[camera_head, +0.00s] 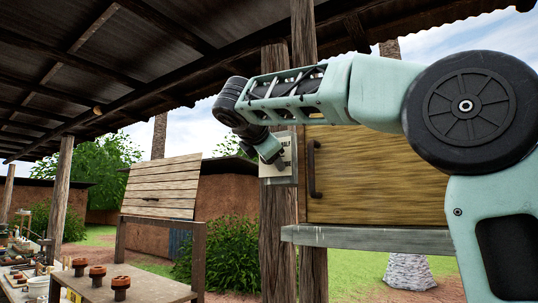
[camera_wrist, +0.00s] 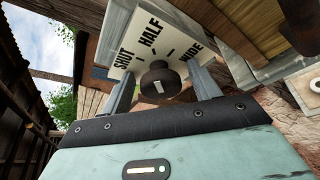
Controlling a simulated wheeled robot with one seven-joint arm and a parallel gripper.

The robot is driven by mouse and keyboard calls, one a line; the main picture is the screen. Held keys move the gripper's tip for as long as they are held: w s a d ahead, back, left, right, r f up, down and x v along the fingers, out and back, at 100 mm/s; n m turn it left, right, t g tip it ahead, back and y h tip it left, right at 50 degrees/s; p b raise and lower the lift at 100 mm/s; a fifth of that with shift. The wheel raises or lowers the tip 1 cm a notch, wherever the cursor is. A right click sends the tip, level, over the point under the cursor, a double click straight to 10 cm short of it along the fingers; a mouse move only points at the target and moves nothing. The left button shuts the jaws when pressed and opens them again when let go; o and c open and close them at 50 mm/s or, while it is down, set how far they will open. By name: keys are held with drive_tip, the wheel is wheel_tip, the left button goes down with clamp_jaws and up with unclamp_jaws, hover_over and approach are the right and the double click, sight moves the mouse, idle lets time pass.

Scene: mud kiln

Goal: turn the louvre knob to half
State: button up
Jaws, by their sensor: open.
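The louvre knob (camera_wrist: 158,84) is dark and round, with a small pale mark on its face. It sits on a pale label plate (camera_wrist: 180,35) lettered SHUT, HALF and WIDE around it. I cannot tell surely which word the mark points to. My gripper (camera_wrist: 162,78) is open, with one grey finger on each side of the knob; gaps show between the fingers and the knob. In the head view the plate (camera_head: 291,165) is on a wooden post, partly hidden by my gripper (camera_head: 279,160), which also hides the knob.
A wooden cabinet door (camera_head: 380,175) with a dark vertical handle (camera_head: 312,168) is right of the post (camera_head: 278,240), above a grey ledge (camera_head: 370,239). A slatted wooden panel (camera_head: 160,187) stands left. A bench (camera_head: 128,284) at lower left holds several brown pieces.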

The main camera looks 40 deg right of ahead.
drive_tip(key=b+v, duration=0.2)
drive_tip(key=v, duration=1.5)
drive_tip(key=shift+s+b, duration=0.2)
drive_tip(key=shift+b, duration=0.1)
drive_tip(key=shift+a, duration=0.1)
drive_tip(key=a+f+n+g+y, duration=0.1)
drive_tip(key=a+f+y, duration=0.25)
drive_tip(key=f, duration=0.75)
drive_tip(key=a+f+y, duration=0.2)
drive_tip(key=a+f, duration=0.3)
drive_tip(key=f, duration=0.6)
drive_tip(key=a+f+n+g+y, duration=0.1)
drive_tip(key=a+f+y, duration=0.3)
drive_tip(key=f, duration=0.6)
drive_tip(key=s+f+m+g+y+b, duration=0.1)
drive_tip(key=s+f+m+g, duration=0.2)
drive_tip(key=s+f, duration=0.7)
drive_tip(key=s+f+m+g+y, duration=0.2)
drive_tip(key=s+f+m, duration=0.5)
drive_tip(key=f, duration=0.9)
drive_tip(key=s+a+g, duration=0.1)
drive_tip(key=s, duration=0.2)
drive_tip(key=shift+s+g+b, duration=0.3)
drive_tip(key=shift+b, duration=0.05)
